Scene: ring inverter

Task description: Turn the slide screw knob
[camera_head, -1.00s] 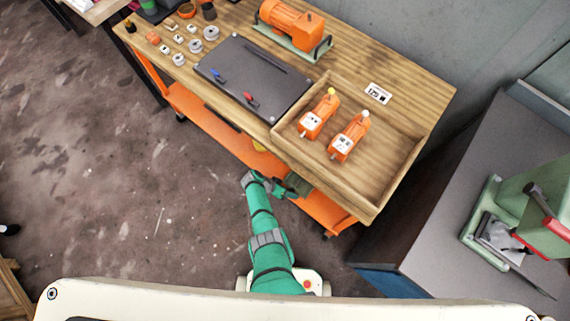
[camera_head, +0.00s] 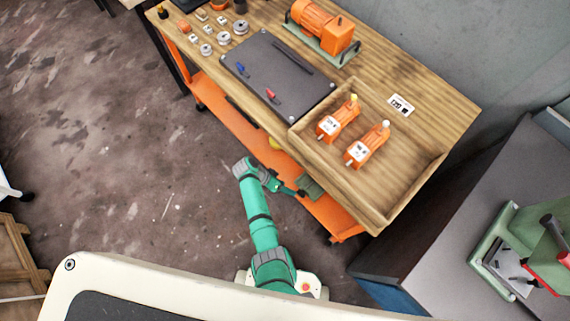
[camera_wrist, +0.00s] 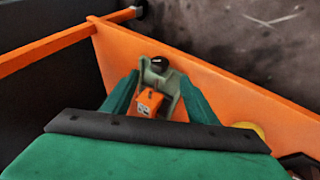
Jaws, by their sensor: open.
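No part can be named as the slide screw knob with certainty. In the wrist view, a small green fixture (camera_wrist: 168,82) with a round black knob (camera_wrist: 159,63) and an orange block (camera_wrist: 149,102) stands by the orange shelf of the bench. My gripper (camera_wrist: 158,79) is open, its two green fingers to either side of this fixture in the picture; contact cannot be told. In the head view, my gripper (camera_head: 290,190) is low at the bench's front edge, beside a dark green part (camera_head: 311,187). Its fingers are small there and partly hidden.
The wooden bench (camera_head: 430,90) carries a tray (camera_head: 378,218) with two orange units, a dark board (camera_head: 275,72) and an orange motor (camera_head: 320,27). A green machine (camera_head: 540,255) stands on the grey table at right. Open floor (camera_head: 130,160) lies left.

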